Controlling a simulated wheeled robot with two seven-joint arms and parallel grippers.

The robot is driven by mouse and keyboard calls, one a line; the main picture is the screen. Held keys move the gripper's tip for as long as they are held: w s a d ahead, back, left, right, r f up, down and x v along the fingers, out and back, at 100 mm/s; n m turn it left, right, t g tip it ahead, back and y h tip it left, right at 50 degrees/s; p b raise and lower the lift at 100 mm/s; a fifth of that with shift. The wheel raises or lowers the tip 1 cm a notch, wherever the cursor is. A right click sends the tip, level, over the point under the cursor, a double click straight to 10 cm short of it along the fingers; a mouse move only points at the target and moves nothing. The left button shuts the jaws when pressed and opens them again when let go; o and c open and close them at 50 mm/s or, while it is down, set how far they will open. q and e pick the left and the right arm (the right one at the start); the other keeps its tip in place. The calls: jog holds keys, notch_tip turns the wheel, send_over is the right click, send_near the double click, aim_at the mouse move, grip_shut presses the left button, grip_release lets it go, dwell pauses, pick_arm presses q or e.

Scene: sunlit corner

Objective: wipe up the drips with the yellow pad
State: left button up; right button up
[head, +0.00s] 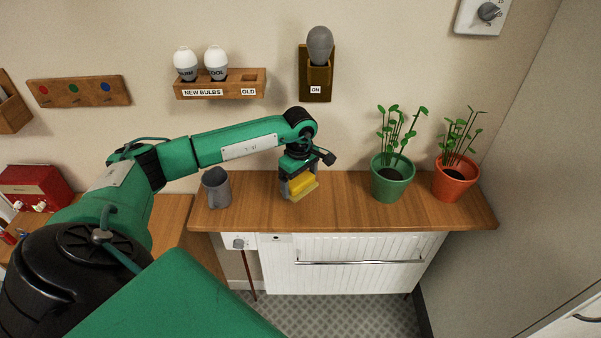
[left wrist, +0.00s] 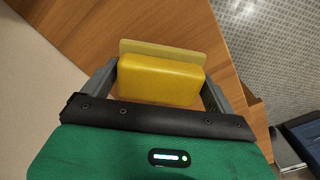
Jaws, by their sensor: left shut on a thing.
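The yellow pad (head: 302,185) is in my left gripper (head: 298,186), over the middle of the wooden shelf (head: 345,210). In the left wrist view the pad (left wrist: 160,80) sits between the two grey fingers of the left gripper (left wrist: 160,88), with a paler, flat layer along its far side. The gripper is shut on it. I cannot tell whether the pad touches the wood. I see no drips on the bare wood in either view; the pad and gripper hide part of it. My right gripper is not in view.
A grey jug (head: 216,188) stands on the shelf left of the gripper. A green pot (head: 391,178) and an orange pot (head: 455,178) with plants stand to the right. A bulb rack (head: 221,90) and a lamp (head: 319,46) are on the wall above. A white radiator (head: 350,265) is below.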

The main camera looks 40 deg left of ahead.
pick_arm(q)
jog(key=shift+r+p, duration=0.35)
jog(key=shift+r, duration=0.85)
